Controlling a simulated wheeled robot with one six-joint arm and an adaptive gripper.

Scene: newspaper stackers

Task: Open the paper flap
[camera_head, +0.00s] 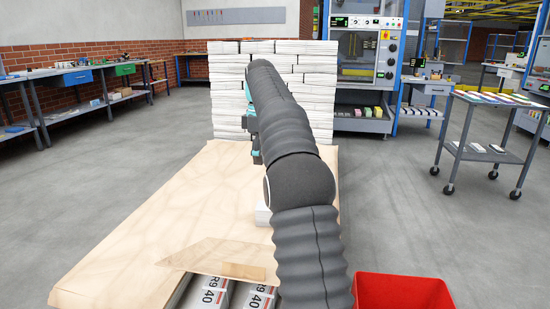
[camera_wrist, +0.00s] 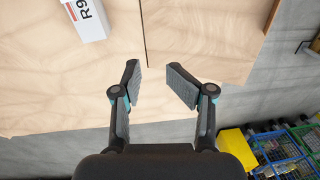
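A light brown sheet (camera_head: 120,230) covers the top of a long, low stack. At its near end is a slanted flap (camera_head: 205,258), with a small piece (camera_head: 244,271) at its edge. White packs (camera_head: 215,294) marked "R9 40" show below it. In the wrist view, a dark seam divides the left sheet (camera_wrist: 70,85) from a right piece (camera_wrist: 205,40). My gripper (camera_wrist: 157,75) is open and empty, with its fingertips near the seam; its height above the sheet is unclear. In the head view my arm hides most of it.
A white pack (camera_wrist: 88,18) lies on the sheet; part of one shows beside my arm in the head view (camera_head: 263,213). A tall white paper stack (camera_head: 228,75) stands behind. A red bin (camera_head: 400,291) is at front right.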

